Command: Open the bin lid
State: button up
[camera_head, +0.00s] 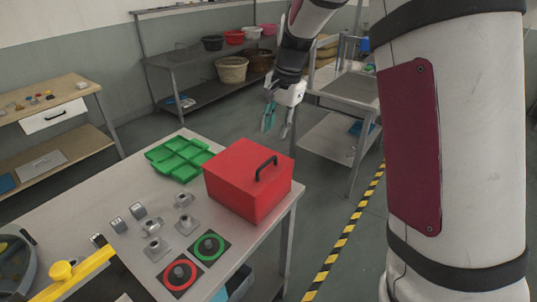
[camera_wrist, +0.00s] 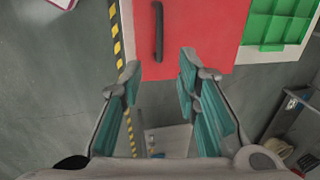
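The bin is a red box (camera_head: 247,197) at the right end of the metal table. Its flat red lid (camera_head: 240,165) looks closed and carries a black bar handle (camera_head: 266,168). My gripper (camera_head: 277,124) hangs above the floor beyond the bin's far side, with its teal fingers apart and empty. In the wrist view, the red lid (camera_wrist: 204,25) fills the top middle and the dark handle (camera_wrist: 158,31) runs lengthwise.
A green divided tray (camera_head: 180,158) lies left of the bin. Several grey fittings, a red button (camera_head: 180,274) and a green button (camera_head: 208,246) are nearer on the table. A metal cart (camera_head: 340,137) stands behind my gripper. Floor right of the table is clear, with striped tape (camera_head: 343,240).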

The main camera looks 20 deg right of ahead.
aim_at(268, 161)
jog(key=f, duration=0.3)
jog(key=w+a+f+p, duration=0.1)
jog(key=f, duration=0.6)
jog(key=shift+w+a+f+p, duration=0.15)
jog(key=shift+w+f+p, duration=0.15)
jog(key=shift+f+p, duration=0.1)
grip_shut()
